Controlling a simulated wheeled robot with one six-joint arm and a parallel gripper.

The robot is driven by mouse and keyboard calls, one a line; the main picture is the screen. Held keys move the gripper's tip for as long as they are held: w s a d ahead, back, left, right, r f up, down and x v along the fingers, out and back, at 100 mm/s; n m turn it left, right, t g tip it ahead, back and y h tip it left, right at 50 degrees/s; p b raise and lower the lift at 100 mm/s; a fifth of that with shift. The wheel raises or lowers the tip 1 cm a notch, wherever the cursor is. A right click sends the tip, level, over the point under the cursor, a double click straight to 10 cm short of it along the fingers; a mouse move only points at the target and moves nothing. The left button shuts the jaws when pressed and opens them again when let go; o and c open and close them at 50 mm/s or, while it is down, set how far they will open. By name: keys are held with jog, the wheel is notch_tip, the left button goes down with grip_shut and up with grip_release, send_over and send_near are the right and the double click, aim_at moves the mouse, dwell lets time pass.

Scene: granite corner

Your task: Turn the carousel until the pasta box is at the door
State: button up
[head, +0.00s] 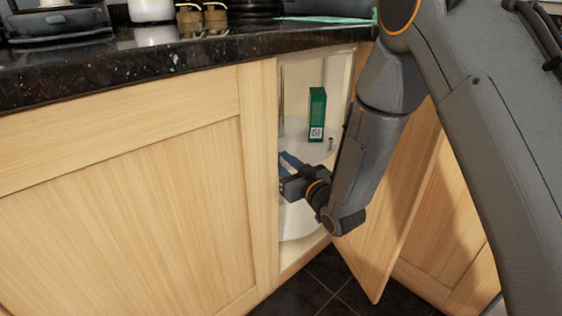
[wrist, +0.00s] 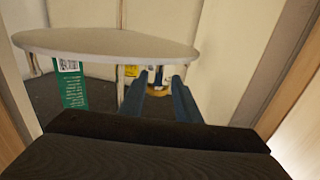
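A green box (head: 317,112) with a pale code label stands upright on the upper white carousel tray (head: 303,146) inside the open cabinet. I cannot read whether it is the pasta box. It also shows in the wrist view (wrist: 71,90), which looks upside down, near the tray's edge (wrist: 100,42). My gripper (head: 286,162) reaches through the doorway, left of and in front of the green box. In the wrist view my gripper (wrist: 162,76) has its two blue fingers apart with nothing held. A yellow item (wrist: 131,71) and a partly hidden blue-and-white item (wrist: 155,84) show beyond the fingers.
The hinged door (head: 385,225) stands open at the right of the opening, behind my arm. A lower white tray (head: 298,222) shows below my gripper. The dark granite counter (head: 150,62) overhangs the cabinet. The frame post (head: 265,170) bounds the opening on the left.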

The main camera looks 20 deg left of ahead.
jog(key=p+v, duration=0.2)
jog(key=v, duration=0.5)
jog(key=shift+s+d, duration=0.25)
jog(key=shift+d, duration=0.05)
